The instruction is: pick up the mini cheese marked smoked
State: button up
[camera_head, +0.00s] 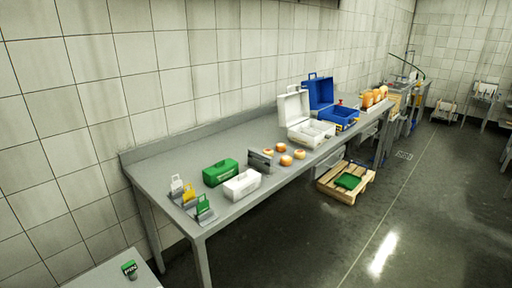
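Several small round orange-and-pale cheeses sit in a loose group on the grey metal table (160,168), near its middle. One cheese (281,147) is at the back, one (267,153) at the left, one (286,160) at the front and one (299,154) at the right. Any markings on them are too small to read, so I cannot tell which is smoked. A grey upright plate-like piece (260,161) stands just left of them. My gripper is not in view.
Green box (220,173), white box (241,185) and small tagged stands (204,207) are left of the cheeses. Open white case (309,131) and blue case (339,116) stand right. Larger orange wheels (367,100) are farther back. A pallet (334,188) lies on the floor.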

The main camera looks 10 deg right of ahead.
aim_at(280, 147)
jog(key=i+l+u, duration=0.2)
jog(key=l+u, duration=0.25)
jog(key=i+l+u, duration=0.15)
jog(key=l+u, duration=0.3)
jog(key=l, duration=0.2)
jog(key=l+u, duration=0.5)
jog(key=k+l+u, duration=0.1)
jog(key=l+u, duration=0.35)
jog(key=l, duration=0.25)
jog(key=k+l+u, duration=0.15)
jog(key=l+u, duration=0.3)
jog(key=l, duration=0.15)
jog(key=l+u, duration=0.3)
jog(key=l, duration=0.15)
jog(key=k+l+u, duration=0.15)
jog(key=l+u, duration=0.2)
jog(key=k+l+u, duration=0.15)
jog(key=l+u, duration=0.15)
jog(key=l, duration=0.25)
jog(key=k+l+u, duration=0.15)
jog(key=l+u, duration=0.2)
jog(key=k+l+u, duration=0.5)
jog(key=l+u, duration=0.15)
